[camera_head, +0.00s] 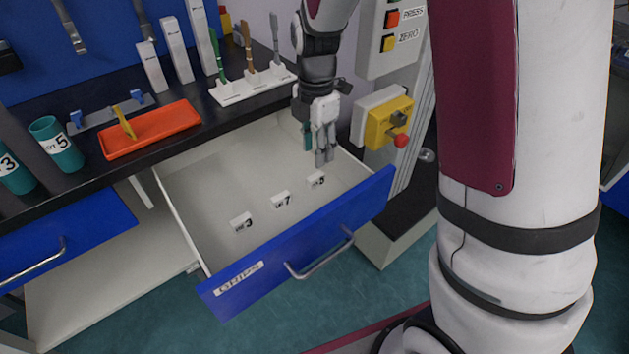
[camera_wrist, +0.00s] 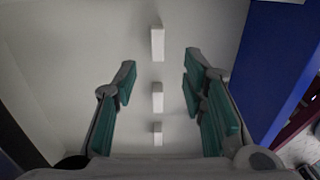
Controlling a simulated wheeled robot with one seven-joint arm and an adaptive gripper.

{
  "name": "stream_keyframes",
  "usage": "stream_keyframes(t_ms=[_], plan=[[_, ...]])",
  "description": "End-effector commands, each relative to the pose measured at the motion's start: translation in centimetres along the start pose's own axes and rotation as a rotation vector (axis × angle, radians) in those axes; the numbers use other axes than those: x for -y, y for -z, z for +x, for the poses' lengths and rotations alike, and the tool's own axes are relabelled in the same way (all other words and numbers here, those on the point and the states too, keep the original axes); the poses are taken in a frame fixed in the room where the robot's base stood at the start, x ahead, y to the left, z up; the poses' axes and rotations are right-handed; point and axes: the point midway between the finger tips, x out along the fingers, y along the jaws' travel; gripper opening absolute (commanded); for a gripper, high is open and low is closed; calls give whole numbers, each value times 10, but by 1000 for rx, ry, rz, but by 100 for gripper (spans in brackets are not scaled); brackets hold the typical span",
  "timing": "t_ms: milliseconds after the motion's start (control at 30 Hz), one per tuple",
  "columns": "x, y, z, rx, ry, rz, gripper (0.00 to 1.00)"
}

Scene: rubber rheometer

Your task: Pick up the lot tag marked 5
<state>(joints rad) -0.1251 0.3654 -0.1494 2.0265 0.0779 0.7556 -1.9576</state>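The lot tag marked 5 (camera_head: 316,180) is a small white block on the floor of the open drawer (camera_head: 222,158), the rightmost of three in the head view. My gripper (camera_head: 320,150) points down into the drawer, above and just behind this tag and apart from it. In the wrist view my gripper (camera_wrist: 160,90) is open and empty, with green pads on both sides. Three white blocks show in a line between and beyond the fingers there; their numbers cannot be read in that view.
Tags marked 7 (camera_head: 281,200) and 3 (camera_head: 241,222) lie left of tag 5. The blue drawer front (camera_head: 300,245) bounds the near side. The black worktop (camera_head: 90,178) overhangs behind, and a yellow box with a red knob (camera_head: 388,122) stands to the right.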

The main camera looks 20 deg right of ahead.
Motion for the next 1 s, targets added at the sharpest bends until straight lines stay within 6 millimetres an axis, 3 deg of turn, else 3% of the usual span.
stream_keyframes(t_ms=[100, 467, 733, 1000], plan=[[0, 0, 22, 0, 2, -1, 38], [0, 0, 45, 0, 1, 1, 38], [-3, -2, 83, 0, 3, 1, 38], [-3, -2, 88, 1, -1, 2, 38]])
